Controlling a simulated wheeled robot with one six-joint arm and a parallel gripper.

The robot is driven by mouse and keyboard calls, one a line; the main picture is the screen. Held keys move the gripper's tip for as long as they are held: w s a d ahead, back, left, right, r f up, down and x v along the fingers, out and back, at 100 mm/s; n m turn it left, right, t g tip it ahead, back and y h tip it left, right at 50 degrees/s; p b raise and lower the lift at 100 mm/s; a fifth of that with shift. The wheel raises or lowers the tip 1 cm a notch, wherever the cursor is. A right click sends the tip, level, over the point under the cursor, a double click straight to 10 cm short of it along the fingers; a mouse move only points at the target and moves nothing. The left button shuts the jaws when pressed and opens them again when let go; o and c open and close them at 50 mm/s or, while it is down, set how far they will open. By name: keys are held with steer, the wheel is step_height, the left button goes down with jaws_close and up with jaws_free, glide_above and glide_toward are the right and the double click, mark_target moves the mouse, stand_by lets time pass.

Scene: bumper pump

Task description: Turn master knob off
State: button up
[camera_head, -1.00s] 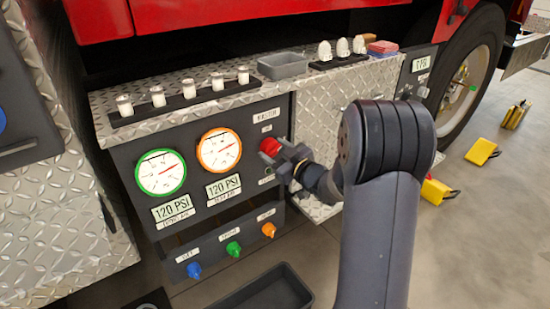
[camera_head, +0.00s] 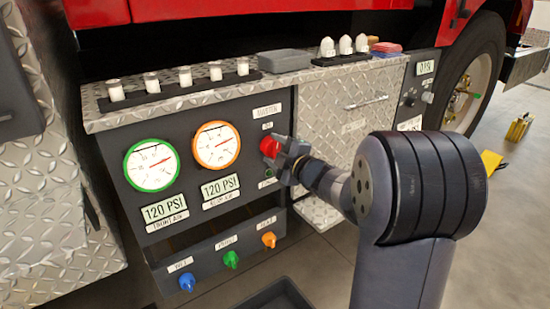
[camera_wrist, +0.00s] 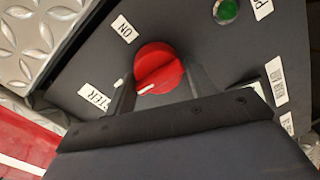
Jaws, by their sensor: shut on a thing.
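The red master knob (camera_head: 268,146) sits on the dark panel below a white label strip. It also shows in the wrist view (camera_wrist: 157,66), round with a raised grip and a white pointer mark, close to an "ON" label (camera_wrist: 123,30). My gripper (camera_head: 278,150) is at the knob, shut on it, with one finger on each side. In the wrist view the fingers (camera_wrist: 160,90) flank the knob, and its lower edge is partly hidden by my gripper.
Two gauges, green-rimmed (camera_head: 151,165) and orange-rimmed (camera_head: 215,146), both read 120 PSI. Blue (camera_head: 187,282), green (camera_head: 230,260) and orange (camera_head: 269,239) knobs are on the lower panel. A diamond-plate ledge (camera_head: 190,100) carries white cylinders above. A green light (camera_wrist: 226,11) is near the master knob.

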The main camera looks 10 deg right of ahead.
steer(key=shift+d+r+n+b, duration=0.1)
steer(key=shift+r+n+b, duration=0.1)
steer(key=shift+n+b, duration=0.35)
steer(key=shift+r+n, duration=0.1)
steer(key=shift+n, duration=0.15)
steer(key=o, duration=0.9)
steer(key=f+p+v, duration=0.1)
steer(key=p+v, duration=0.2)
steer(key=v, duration=0.7)
steer(key=shift+s+r, duration=0.35)
steer(key=shift+s, duration=0.05)
steer(key=shift+w, duration=0.1)
